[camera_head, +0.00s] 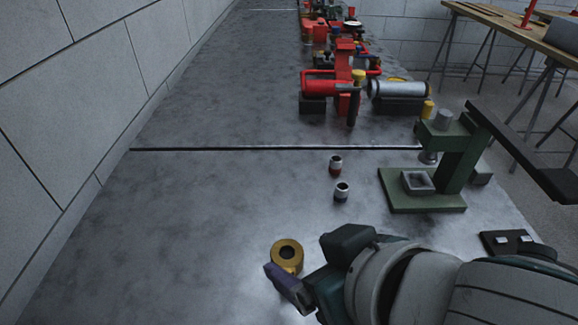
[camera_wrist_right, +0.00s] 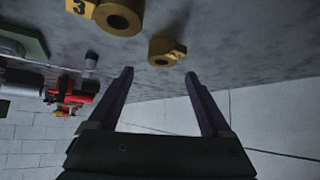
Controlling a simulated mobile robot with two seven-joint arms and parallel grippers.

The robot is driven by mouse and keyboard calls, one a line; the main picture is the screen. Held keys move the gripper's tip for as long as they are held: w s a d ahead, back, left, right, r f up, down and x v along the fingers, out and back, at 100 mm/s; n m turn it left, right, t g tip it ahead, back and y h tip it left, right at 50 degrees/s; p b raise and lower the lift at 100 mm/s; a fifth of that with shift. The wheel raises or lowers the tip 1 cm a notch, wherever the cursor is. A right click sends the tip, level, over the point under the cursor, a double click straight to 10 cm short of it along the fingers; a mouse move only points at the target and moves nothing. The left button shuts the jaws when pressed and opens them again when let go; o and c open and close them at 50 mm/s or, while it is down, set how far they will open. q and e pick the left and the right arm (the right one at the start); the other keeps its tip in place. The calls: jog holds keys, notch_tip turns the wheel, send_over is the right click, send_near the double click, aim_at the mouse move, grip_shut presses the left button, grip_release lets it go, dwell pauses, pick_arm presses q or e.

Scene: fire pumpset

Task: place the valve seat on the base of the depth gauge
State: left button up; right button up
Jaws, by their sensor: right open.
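A brass-coloured ring (camera_head: 287,251), apparently the valve seat, lies flat on the bench in front of my right gripper (camera_head: 292,288). In the right wrist view two such yellow rings show: one at the top edge (camera_wrist_right: 121,19) beside a "3" mark, and another (camera_wrist_right: 163,53) beyond the fingertips. I cannot tell which matches the head view. My right gripper (camera_wrist_right: 160,74) is open, with nothing between its fingers. The depth gauge (camera_head: 455,150) is a green stand; a square grey tray (camera_head: 418,183) is on its base (camera_head: 425,203). My left gripper is out of view.
Two small cylinders (camera_head: 336,165) (camera_head: 342,191) stand left of the gauge. Red pump parts (camera_head: 335,85) and a silver cylinder (camera_head: 395,88) lie farther back. A dark plate (camera_head: 508,242) lies near the right edge. The bench's left side is clear up to the wall.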

aim_at(283, 249)
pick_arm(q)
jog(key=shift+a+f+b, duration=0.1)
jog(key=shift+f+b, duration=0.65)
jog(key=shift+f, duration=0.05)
pick_arm(e)
jog(key=x, duration=0.5)
jog(key=shift+a+f, duration=0.15)
jog(key=shift+a, duration=0.05)
jog(key=shift+c, duration=0.4)
jog(key=c, duration=0.7)
grip_shut()
